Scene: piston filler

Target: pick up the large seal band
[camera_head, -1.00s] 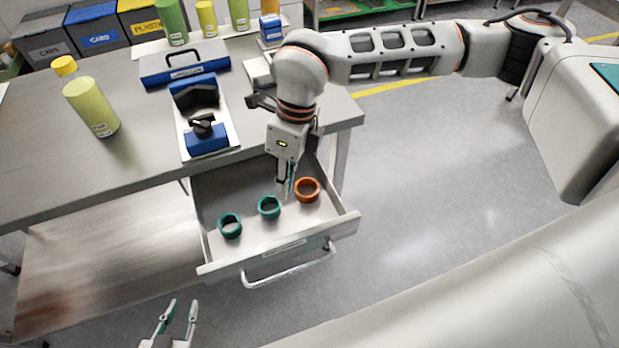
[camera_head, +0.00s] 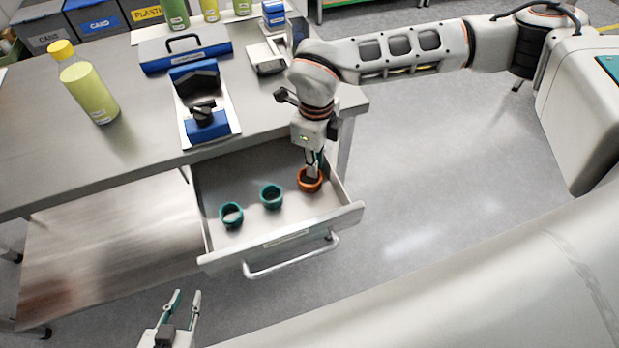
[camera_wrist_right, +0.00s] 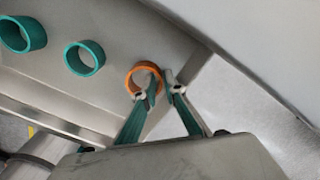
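An orange band (camera_head: 310,186), slightly larger-looking than the others, stands at the right end of the open drawer. It also shows in the right wrist view (camera_wrist_right: 133,76). My right gripper (camera_head: 314,171) points down at this band. In the wrist view its fingertips (camera_wrist_right: 158,90) are apart, one over or inside the ring opening and one outside its right wall. Whether they touch the band cannot be told. Two teal bands (camera_head: 271,196) (camera_head: 231,215) stand in the drawer to the left. My left gripper (camera_head: 186,296) is open and empty, low in front of the drawer.
The drawer (camera_head: 282,241) is pulled out, with a front handle (camera_head: 293,262). Its side walls stand close to my right gripper. Above it, the table (camera_head: 140,150) holds a yellow-green bottle (camera_head: 90,90), a blue fixture (camera_head: 206,122) and a blue case (camera_head: 185,52).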

